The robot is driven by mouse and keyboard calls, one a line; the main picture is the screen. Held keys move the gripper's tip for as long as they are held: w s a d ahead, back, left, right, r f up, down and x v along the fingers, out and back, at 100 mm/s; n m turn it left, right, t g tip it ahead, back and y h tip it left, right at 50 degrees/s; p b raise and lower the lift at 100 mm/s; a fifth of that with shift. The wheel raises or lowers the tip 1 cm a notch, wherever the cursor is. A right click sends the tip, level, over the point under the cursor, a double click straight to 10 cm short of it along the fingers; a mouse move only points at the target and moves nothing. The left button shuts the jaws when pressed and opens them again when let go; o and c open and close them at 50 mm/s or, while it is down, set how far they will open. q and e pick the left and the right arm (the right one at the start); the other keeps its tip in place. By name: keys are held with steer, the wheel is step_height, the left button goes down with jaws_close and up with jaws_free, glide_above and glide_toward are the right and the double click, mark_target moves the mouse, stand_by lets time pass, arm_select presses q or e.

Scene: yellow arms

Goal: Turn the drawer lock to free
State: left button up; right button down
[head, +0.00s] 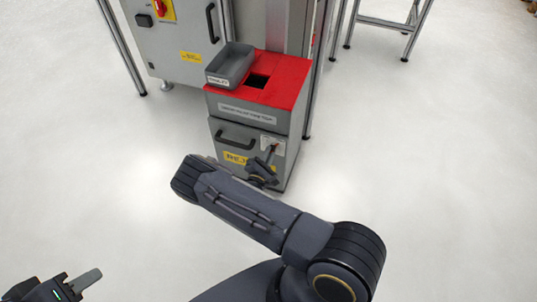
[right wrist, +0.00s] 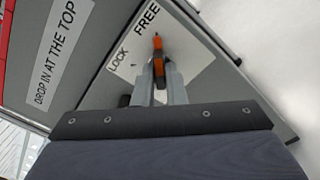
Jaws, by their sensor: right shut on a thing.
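The drawer lock is a small lever (right wrist: 157,43) with an orange and black end, on a white plate (right wrist: 128,68) marked LOCK and FREE in the right wrist view. The lever's tip points up the picture, close below the word FREE. My right gripper (right wrist: 160,88) is shut on the lever, with a finger on each side. In the head view, my right gripper (head: 264,168) is at the drawer front (head: 222,148), and my forearm hides part of that front. My left gripper (head: 76,284) is low at the left, away from the cabinet, partly cut off.
The grey cabinet has a red top (head: 285,82) with a dark square opening and a grey tray (head: 230,66) on it. A black drawer handle (head: 235,140) is left of the lock. A larger grey machine (head: 180,45) stands behind. The floor around is clear.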

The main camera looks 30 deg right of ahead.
steer(key=c, duration=1.5)
jaws_free()
steer(key=p+v, duration=0.1)
steer(key=v, duration=0.7)
